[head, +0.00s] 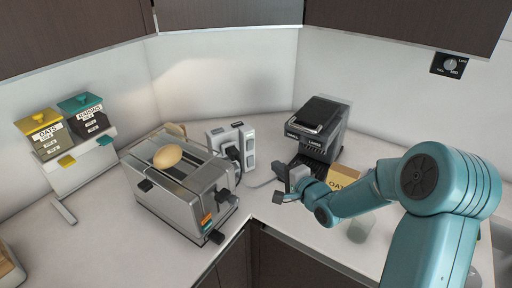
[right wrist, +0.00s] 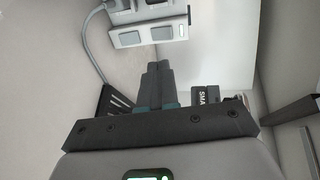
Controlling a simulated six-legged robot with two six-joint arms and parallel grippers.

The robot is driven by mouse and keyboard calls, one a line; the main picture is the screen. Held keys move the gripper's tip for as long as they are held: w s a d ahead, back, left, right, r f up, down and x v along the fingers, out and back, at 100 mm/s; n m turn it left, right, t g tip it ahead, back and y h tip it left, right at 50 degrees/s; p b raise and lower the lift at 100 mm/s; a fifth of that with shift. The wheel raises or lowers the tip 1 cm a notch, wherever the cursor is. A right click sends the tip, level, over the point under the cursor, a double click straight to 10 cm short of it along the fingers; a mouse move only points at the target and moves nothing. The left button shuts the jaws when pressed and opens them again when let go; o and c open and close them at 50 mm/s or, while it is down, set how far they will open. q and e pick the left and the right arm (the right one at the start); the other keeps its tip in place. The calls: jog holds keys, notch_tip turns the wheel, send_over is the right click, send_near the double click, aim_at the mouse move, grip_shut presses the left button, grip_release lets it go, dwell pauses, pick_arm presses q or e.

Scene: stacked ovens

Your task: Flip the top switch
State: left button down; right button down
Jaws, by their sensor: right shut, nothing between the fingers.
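A grey switch and socket unit (head: 232,148) is on the back wall beside the toaster, with several pale plates and a dark plug and cable at its middle. In the right wrist view its lower block shows two pale rocker switches (right wrist: 146,36) side by side; its upper part is cut off by the top edge. I cannot tell which way the switches are set. My right gripper (head: 280,172) is shut and empty, right of the unit and apart from it. Its closed fingers (right wrist: 158,72) point toward the unit in the wrist view. My left gripper is not in view.
A toaster (head: 180,185) with a potato-like item (head: 167,156) on top stands left of the unit. Two canisters (head: 65,125) stand far left.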

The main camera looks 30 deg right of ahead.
jog(key=p, duration=0.4)
send_near(251, 143)
jog(key=w, duration=0.2)
jog(key=w+f, duration=0.1)
jog(key=w, duration=0.2)
jog(key=shift+d+f, duration=0.1)
jog(key=shift+f, duration=0.1)
jog(key=shift+w+d+f, duration=0.1)
jog(key=shift+w, duration=0.55)
jog(key=shift+w+f+b, duration=0.1)
jog(key=shift+w+b, duration=0.1)
jog(key=shift+b, duration=0.25)
jog(key=shift+w, duration=0.15)
jog(key=shift+r, duration=0.3)
